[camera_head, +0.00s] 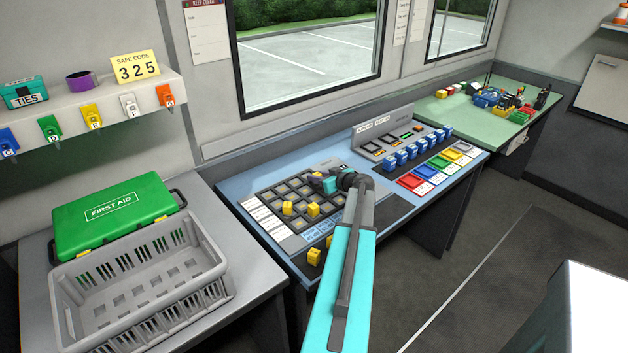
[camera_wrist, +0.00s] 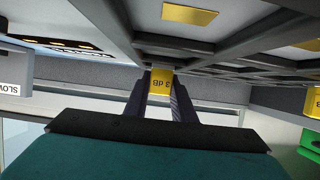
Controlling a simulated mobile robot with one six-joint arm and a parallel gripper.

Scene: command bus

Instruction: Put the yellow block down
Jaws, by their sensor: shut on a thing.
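My gripper (camera_head: 326,181) is over the far part of the dark grid tray (camera_head: 262,193) on the blue table. In the wrist view my gripper (camera_wrist: 160,88) is shut on a yellow block (camera_wrist: 160,82) marked "3 dB", held between its two dark fingers. The block is close to the grid's dividers; I cannot tell whether it touches them. Other yellow blocks sit in the grid, one on the left (camera_head: 287,208) and one nearer the middle (camera_head: 313,209). Two more stand at the table's near edge, one at the front (camera_head: 314,256) and one beside my arm (camera_head: 329,241).
Right of the grid are a row of blue blocks (camera_head: 413,149) and coloured trays (camera_head: 411,181). A grey upright panel (camera_head: 384,122) stands behind. A grey crate (camera_head: 140,283) and green first aid case (camera_head: 114,215) are on the left counter. Several grid cells are empty.

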